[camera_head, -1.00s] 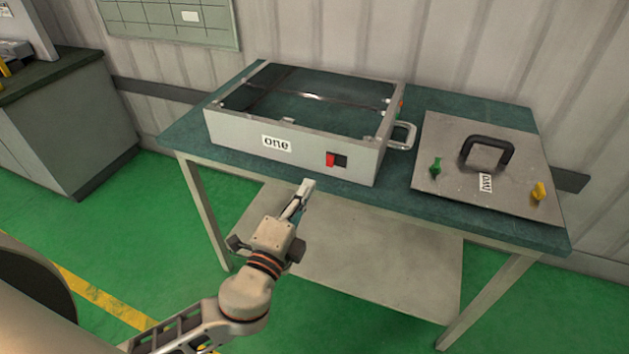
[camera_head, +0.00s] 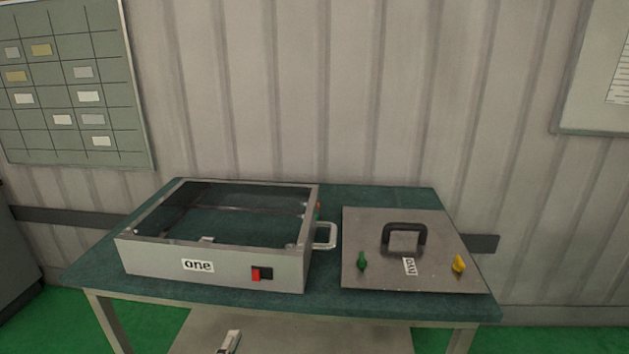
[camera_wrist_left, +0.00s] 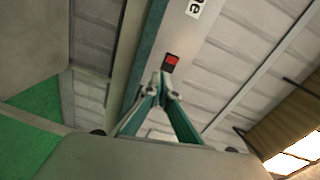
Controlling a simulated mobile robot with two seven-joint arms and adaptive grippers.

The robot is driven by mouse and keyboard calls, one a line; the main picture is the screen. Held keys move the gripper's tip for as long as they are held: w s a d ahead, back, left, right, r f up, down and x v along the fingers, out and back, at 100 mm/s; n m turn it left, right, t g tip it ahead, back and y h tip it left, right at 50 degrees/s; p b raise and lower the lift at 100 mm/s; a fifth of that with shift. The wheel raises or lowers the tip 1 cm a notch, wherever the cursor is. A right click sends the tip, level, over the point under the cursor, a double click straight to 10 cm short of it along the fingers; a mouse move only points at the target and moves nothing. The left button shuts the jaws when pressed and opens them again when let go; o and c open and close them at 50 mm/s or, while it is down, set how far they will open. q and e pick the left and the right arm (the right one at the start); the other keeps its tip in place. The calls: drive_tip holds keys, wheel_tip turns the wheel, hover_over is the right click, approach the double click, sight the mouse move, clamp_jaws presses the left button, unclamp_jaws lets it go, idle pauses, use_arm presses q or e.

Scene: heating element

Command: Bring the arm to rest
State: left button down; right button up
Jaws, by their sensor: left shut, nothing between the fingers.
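My left gripper (camera_head: 230,342) shows only by its tip at the bottom edge of the head view, in front of the table. In the left wrist view the left gripper (camera_wrist_left: 160,84) has its fingers shut together, with nothing between them. Behind the fingertips is the front of the grey box labelled "one" (camera_head: 150,259), with its red and black switch (camera_head: 262,274); the switch also shows in the wrist view (camera_wrist_left: 171,63). The gripper appears apart from the box. The rest of my left arm is out of the head view. My right gripper is not in view.
The box stands open-topped on the green table (camera_head: 330,302), its side handle (camera_head: 325,236) facing right. A metal plate labelled "two" (camera_head: 375,225) lies on the right, with a black handle (camera_head: 404,238), a green knob (camera_head: 361,261) and a yellow knob (camera_head: 458,263). A lower shelf (camera_head: 300,333) sits below.

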use_arm(q)
drive_tip(key=s+f+n+g, duration=0.2)
drive_tip(key=s+f+n, duration=0.2)
drive_tip(key=f, duration=0.4)
drive_tip(key=s+a+f+n+g+h, duration=0.1)
drive_tip(key=s+f+n, duration=0.3)
drive_tip(key=f, duration=0.4)
drive_tip(key=s+f+n+g, duration=0.3)
drive_tip(key=s+f, duration=0.3)
drive_tip(key=f, duration=0.2)
drive_tip(key=shift+a+n+h, duration=0.25)
drive_tip(key=shift+n+h, duration=0.05)
drive_tip(key=shift+n, duration=0.6)
